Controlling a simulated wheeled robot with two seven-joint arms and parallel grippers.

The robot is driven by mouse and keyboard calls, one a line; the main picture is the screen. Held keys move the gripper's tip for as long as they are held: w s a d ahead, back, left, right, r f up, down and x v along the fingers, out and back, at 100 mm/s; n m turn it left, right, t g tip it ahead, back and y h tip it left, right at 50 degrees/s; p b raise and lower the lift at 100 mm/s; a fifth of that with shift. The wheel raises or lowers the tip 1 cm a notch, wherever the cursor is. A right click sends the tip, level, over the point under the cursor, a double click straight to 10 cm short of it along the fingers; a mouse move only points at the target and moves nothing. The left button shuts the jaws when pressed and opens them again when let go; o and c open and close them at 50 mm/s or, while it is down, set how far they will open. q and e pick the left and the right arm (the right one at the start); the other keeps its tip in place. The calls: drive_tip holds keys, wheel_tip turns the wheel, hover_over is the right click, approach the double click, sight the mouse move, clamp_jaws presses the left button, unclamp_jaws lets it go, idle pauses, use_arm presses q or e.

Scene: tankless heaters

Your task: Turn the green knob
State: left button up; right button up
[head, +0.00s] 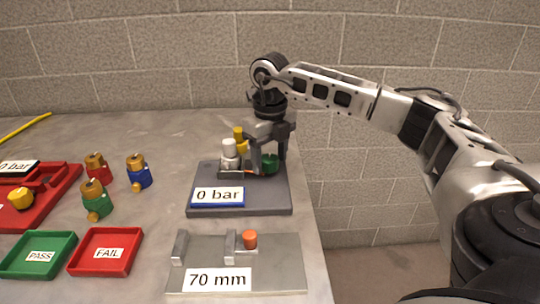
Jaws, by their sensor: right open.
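The green knob (270,164) sits at the right of a fixture on a dark grey base plate (240,211), partly covered by my gripper. My right gripper (267,168) reaches down from above, with its fingers at the knob. The fingers are open; whether they touch the knob cannot be told. Beside the knob, the fixture has a white cylindrical part (229,152) and a yellow part (240,138). A "0 bar" label (218,197) is at the front of the plate. My left gripper is not in view.
In front lies a grey plate (285,255) with metal blocks, an orange cylinder (250,239) and a "70 mm" label (217,280). To the left are several brass-topped valves (138,170), a green PASS tray (64,243), a red FAIL tray (128,237) and a red fixture (58,198). A block wall stands behind.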

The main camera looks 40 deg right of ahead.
drive_tip(key=shift+c, duration=0.3)
drive_tip(key=c, duration=0.9)
drive_tip(key=shift+c, duration=0.2)
